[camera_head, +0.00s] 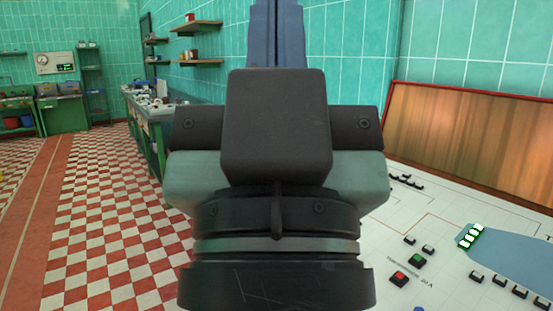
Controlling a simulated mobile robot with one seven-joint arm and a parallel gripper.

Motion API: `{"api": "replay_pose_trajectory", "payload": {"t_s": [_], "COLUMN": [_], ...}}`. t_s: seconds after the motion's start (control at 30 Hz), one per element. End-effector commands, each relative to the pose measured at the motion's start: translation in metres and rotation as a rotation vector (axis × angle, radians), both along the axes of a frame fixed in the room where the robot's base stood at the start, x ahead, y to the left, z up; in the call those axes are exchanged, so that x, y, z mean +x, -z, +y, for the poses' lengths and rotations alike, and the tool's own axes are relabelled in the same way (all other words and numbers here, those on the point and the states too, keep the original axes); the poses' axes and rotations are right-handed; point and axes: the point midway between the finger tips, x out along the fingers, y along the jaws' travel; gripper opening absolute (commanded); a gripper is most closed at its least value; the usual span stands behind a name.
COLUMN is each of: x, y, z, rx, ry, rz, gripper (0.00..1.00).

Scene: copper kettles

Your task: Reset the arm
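My gripper (277,22) fills the middle of the head view and points upward. Its dark hand, with a black block on the front and dark rings below, stands close to the camera. Two blue-grey fingers rise side by side from behind the block with only a thin line between them, so it looks shut. The fingers run up to the top edge of the picture, and I see nothing held between them. The task names no other object.
A white control panel (376,237) with small black, green and red buttons lies at the right. A brown wooden board (475,140) stands behind it. A green workbench (157,135) with clutter stands at the left back. The checkered floor (100,220) at the left is clear.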

Motion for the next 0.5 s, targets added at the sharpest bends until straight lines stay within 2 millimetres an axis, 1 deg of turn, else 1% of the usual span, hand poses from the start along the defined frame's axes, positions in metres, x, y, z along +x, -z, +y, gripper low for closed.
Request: {"api": "replay_pose_trajectory", "payload": {"t_s": [0.03,0.3,0.4,0.5], "x": [0.0,0.001,0.001,0.001], "y": [-0.034,-0.117,-0.145,-0.167], "z": [0.0,0.0,0.0,0.0], "rx": [0.0,-0.001,-0.001,-0.001], "ry": [0.0,0.001,0.0,0.0], "rz": [0.0,0.001,0.001,0.002], "gripper": [0.0,0.0,0.0,0.0]}}
